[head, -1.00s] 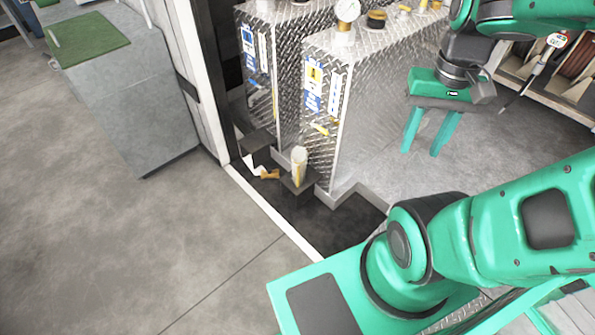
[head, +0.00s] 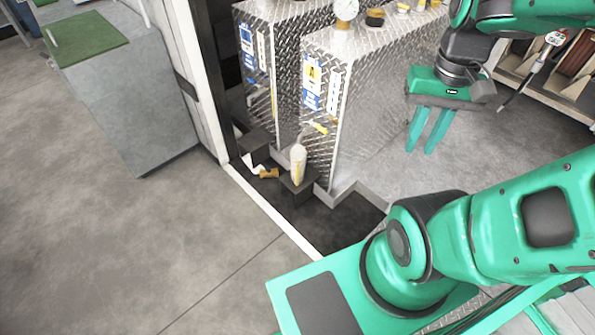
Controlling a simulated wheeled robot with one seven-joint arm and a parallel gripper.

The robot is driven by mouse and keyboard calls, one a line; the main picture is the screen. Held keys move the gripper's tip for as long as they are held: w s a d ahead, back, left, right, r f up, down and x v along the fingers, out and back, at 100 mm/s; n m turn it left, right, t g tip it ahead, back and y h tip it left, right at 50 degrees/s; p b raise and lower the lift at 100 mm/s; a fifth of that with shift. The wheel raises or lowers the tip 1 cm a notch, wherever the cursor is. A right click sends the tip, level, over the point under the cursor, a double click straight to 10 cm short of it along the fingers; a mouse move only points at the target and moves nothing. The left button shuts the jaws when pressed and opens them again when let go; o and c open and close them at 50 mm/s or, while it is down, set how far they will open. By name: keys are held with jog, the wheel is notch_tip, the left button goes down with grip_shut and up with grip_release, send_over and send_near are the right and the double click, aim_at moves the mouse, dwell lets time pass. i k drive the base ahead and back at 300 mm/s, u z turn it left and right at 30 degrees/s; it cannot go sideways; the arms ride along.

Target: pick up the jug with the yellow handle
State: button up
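A pale, translucent jug (head: 298,166) with yellowish contents stands upright on a dark block at the foot of the metal tanks. Just left of it is a white item (head: 254,164) with a yellow-brown part; its shape is too small to make out. I cannot tell for sure which of them has the yellow handle. My gripper (head: 421,150) hangs to the right of the tanks, well apart from both. Its two green fingers point down with a gap between them, and nothing is held.
Two diamond-plate tanks (head: 365,75) with gauges and taps stand behind the jug. A dark floor recess (head: 335,220) with a pale edge lies in front. A grey cabinet (head: 125,95) with a green top stands at left. Open floor (head: 120,240) lies at lower left.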

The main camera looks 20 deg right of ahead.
aim_at(299, 154)
jog(key=z, duration=1.6)
jog(key=k, duration=1)
jog(key=u, duration=1.1)
jog(key=i, duration=1.25)
jog(key=z, duration=0.05)
